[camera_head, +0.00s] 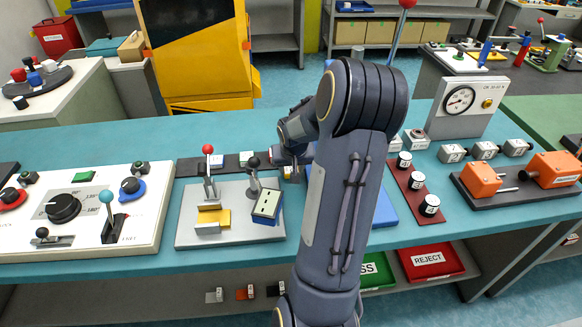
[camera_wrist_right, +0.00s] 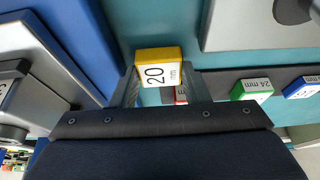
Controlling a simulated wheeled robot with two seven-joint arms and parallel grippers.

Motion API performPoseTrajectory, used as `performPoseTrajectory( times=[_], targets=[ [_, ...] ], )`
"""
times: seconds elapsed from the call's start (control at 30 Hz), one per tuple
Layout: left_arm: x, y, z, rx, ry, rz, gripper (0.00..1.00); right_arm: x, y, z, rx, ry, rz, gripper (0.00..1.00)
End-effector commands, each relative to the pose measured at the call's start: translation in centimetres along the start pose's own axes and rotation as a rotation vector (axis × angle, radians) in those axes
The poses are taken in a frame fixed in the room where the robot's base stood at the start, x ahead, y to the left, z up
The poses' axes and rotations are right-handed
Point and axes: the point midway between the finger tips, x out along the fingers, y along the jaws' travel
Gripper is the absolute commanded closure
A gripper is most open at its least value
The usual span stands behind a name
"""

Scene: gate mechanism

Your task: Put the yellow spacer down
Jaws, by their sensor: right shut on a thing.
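The yellow spacer (camera_wrist_right: 158,68), marked "20 mm", is between the fingertips of my right gripper (camera_wrist_right: 160,82) in the wrist view. The gripper is shut on it. Part of the dark spacer strip (camera_wrist_right: 222,84) shows behind and right of it, with a red spacer (camera_wrist_right: 181,95) partly hidden by the fingers. In the head view my right gripper (camera_head: 290,168) is at the strip's right end, mostly covered by my own arm. I cannot tell whether the spacer touches anything below. My left gripper is not in view.
A green spacer (camera_wrist_right: 252,89) and a blue spacer (camera_wrist_right: 302,88) sit on the strip. The gate fixture (camera_head: 190,234), with a red-knobbed lever (camera_head: 208,165) and a black-knobbed lever (camera_head: 254,178), stands in front of it. A blue tray (camera_head: 384,207) is at the right.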

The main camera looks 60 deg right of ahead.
Motion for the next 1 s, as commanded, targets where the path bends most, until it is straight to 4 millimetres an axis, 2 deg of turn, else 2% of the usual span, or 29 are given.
performPoseTrajectory(
  times=[0.37,0.4,0.47,0.83,1.0],
  targets=[
    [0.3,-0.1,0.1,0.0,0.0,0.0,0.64,0.6,0.0,0.2,0.001,0.003,0.0,0.83],
    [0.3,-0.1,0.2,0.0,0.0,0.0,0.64,0.6,0.0,0.2,0.0,0.002,0.0,0.57],
    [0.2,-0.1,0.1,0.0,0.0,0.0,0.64,0.5,0.0,0.2,0.0,0.002,0.0,0.5],
    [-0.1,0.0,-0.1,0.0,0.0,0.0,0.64,-0.1,0.0,0.0,0.001,0.003,0.0,0.5],
    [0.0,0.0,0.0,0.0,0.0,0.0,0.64,-2.9,0.0,0.0,0.0,0.007,-0.001,0.5]
  ],
)
